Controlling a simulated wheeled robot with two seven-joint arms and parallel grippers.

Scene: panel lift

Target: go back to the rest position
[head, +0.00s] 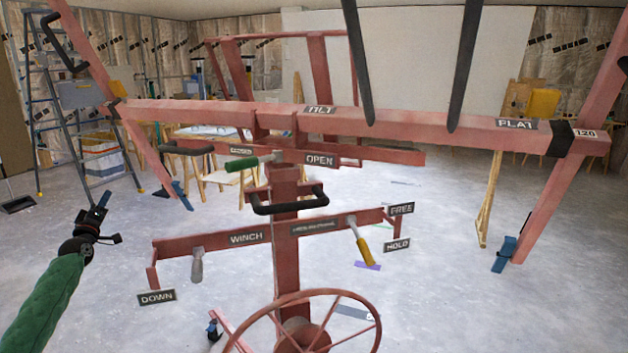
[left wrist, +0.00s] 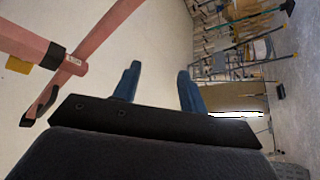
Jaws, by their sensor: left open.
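My left gripper (head: 103,200) is at the left of the head view, on a green-sleeved arm. It is in free air, apart from the red panel lift (head: 285,225). In the left wrist view its two blue fingers (left wrist: 158,78) stand apart with nothing between them. My right gripper is in neither view. The lift carries a green-handled lever (head: 245,164) by the OPEN label, a grey-handled winch lever (head: 197,265), a yellow-handled lever (head: 363,248) between FREE and HOLD, and a red handwheel (head: 305,325).
A stepladder (head: 60,110) stands at the back left, near a bucket (head: 103,158). Sawhorses (head: 215,165) and a pale wall panel (head: 400,60) are behind the lift. The lift's black bars rise in front. The floor left of the lift is mostly clear.

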